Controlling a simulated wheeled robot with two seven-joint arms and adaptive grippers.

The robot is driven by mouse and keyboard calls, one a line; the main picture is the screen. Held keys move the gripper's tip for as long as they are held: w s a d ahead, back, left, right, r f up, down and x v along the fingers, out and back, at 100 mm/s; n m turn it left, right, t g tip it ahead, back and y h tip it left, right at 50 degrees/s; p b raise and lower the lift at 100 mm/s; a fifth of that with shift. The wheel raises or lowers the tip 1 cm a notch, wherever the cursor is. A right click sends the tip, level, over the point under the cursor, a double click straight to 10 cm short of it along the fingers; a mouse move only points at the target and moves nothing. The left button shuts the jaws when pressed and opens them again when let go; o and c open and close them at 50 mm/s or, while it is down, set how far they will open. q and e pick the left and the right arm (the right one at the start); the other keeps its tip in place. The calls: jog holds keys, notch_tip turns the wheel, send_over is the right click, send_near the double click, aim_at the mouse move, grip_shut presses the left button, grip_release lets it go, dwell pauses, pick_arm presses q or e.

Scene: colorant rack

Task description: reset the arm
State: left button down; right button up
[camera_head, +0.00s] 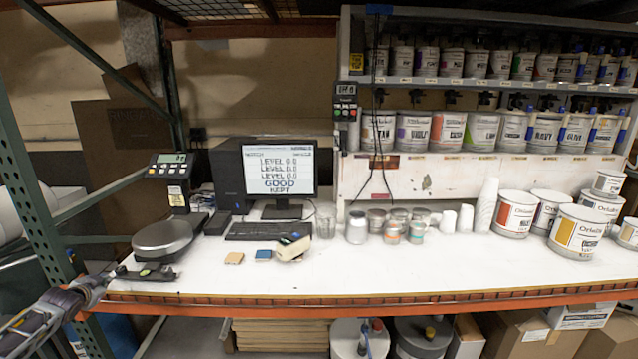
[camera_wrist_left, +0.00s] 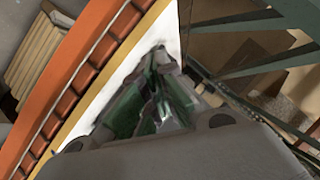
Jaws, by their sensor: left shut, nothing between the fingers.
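My left arm comes in at the lower left of the head view. Its left gripper (camera_head: 148,273) is dark with green on it and sits at the table's left front corner, just in front of the round scale (camera_head: 163,238). In the left wrist view the gripper's green-lined fingers (camera_wrist_left: 158,88) are together, with nothing between them. Whether the gripper touches the table cannot be told. My right gripper is in neither view.
The white table (camera_head: 330,272) has an orange front edge (camera_head: 400,300). A monitor (camera_head: 280,170), small jars (camera_head: 357,228) and paint cans (camera_head: 515,213) stand on it. A green rack post (camera_head: 35,150) rises close to my left arm. The table's front middle is clear.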

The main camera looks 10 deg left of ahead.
pick_arm(q)
jog(key=s+d+f+g, duration=0.1)
jog(key=s+f, duration=0.4)
jog(key=f, duration=0.7)
jog(key=s+d+f+g, duration=0.15)
jog(key=s+f, duration=0.35)
jog(key=f, duration=0.7)
jog(key=s+d+f+g, duration=0.1)
jog(key=s+d+f, duration=0.5)
jog(key=f, duration=0.4)
jog(key=s+d+f+g, duration=0.2)
jog(key=s+d+f, duration=0.2)
jog(key=s+f, duration=0.45)
jog(key=s+d+f+g+h, duration=0.2)
jog(key=s+d+f+h, duration=0.1)
jog(key=s+d+f, duration=1.25)
jog(key=s+d+f+g+h, duration=0.1)
jog(key=s+d+f, duration=0.1)
jog(key=s+d, duration=0.6)
jog(key=s+d+f+g+h, duration=0.1)
jog(key=s+d, duration=0.8)
jog(key=d, duration=0.6)
jog(key=shift+d+f+g, duration=0.25)
jog(key=shift+f+g, duration=0.1)
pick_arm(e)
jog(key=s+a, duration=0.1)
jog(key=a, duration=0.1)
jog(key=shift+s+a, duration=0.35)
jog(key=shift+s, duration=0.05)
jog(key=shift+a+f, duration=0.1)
